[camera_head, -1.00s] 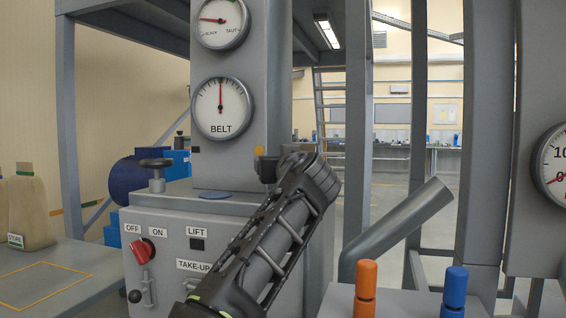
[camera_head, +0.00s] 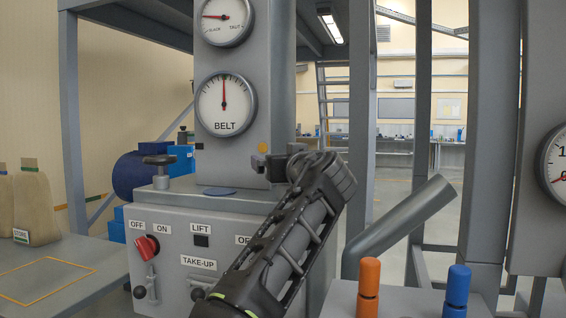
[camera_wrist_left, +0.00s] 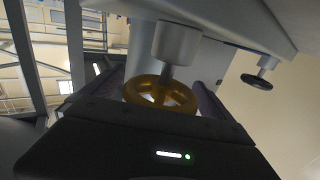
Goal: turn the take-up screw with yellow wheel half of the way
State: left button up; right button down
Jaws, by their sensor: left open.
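The yellow wheel (camera_wrist_left: 161,93) shows in the left wrist view, on a short shaft below a grey block (camera_wrist_left: 177,43). My left gripper (camera_wrist_left: 160,88) is open, with one dark finger on each side of the wheel; I cannot tell whether either touches it. In the head view my left gripper (camera_head: 272,163) is in front of the grey column, and I cannot make out the wheel for certain there. The BELT dial (camera_head: 225,104) has its needle pointing up. The dial above it (camera_head: 227,18) has its needle to the left. My right gripper is not in view.
A dark handwheel (camera_head: 159,160) stands on the grey cabinet (camera_head: 170,215), left of my arm. The cabinet front has a red knob (camera_head: 146,248) and a TAKE-UP label (camera_head: 198,262). A slanted grey pipe (camera_head: 400,228), orange handle (camera_head: 369,279) and blue handle (camera_head: 457,285) are to the right.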

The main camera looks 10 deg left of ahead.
pick_arm(q)
jog(key=shift+s+d+b, duration=0.25)
jog(key=shift+s+b, duration=0.15)
jog(key=shift+s, duration=0.05)
jog(key=b+v, duration=0.2)
jog(key=v, duration=0.4)
jog(key=shift+s+b, duration=0.4)
jog(key=shift+d, duration=0.15)
jog(key=shift+c, duration=0.6)
